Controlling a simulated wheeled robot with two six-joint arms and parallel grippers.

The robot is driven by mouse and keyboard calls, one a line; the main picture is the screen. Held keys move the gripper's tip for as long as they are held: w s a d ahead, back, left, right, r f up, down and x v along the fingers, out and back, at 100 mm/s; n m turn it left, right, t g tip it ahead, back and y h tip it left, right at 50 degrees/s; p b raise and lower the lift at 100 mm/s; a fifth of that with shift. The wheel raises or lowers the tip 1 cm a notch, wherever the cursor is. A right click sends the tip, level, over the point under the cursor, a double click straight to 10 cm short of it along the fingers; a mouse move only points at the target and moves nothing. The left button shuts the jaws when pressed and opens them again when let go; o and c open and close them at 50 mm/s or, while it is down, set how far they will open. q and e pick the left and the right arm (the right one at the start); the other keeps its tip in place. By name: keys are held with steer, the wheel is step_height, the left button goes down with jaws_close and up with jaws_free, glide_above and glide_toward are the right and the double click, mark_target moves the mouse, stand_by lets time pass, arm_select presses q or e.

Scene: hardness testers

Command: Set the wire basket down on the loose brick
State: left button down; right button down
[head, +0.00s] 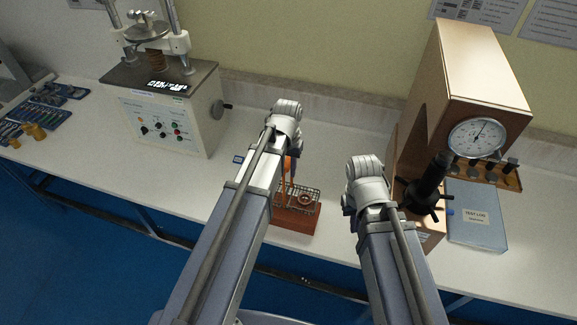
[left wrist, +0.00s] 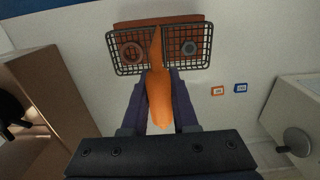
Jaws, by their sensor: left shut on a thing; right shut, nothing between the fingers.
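The wire basket (head: 311,192) is a small dark wire tray with an orange handle, with round pieces inside. It shows in the left wrist view (left wrist: 111,58). My left gripper (left wrist: 158,86) is shut on the orange handle (left wrist: 160,100); in the head view its fingers are mostly behind my arm. The loose brick (head: 297,222) is red-brown and lies on the bench under the basket. In the left wrist view the brick (left wrist: 185,19) shows at the basket's far edge. Whether basket and brick touch, I cannot tell. My right gripper's fingers are hidden behind my right arm.
A hardness tester with a dial (head: 477,138) stands at the right, beside a blue-grey test log (head: 476,216). A cream tester (head: 170,122) stands at the left. Small orange (left wrist: 217,91) and blue (left wrist: 240,88) tags lie on the bench (head: 200,185).

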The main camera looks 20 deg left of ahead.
arm_select(q)
steer(key=shift+w+f+b, duration=0.15)
steer(key=shift+f+b, duration=2.3)
steer(key=shift+f, duration=0.25)
steer(key=shift+f+b, duration=0.35)
steer(key=c, duration=0.6)
jaws_free()
steer(key=shift+r, duration=0.15)
step_height(320, 180, up, 8)
steer(key=p, duration=0.8)
steer(key=shift+f, duration=0.2)
steer(key=shift+f, duration=0.1)
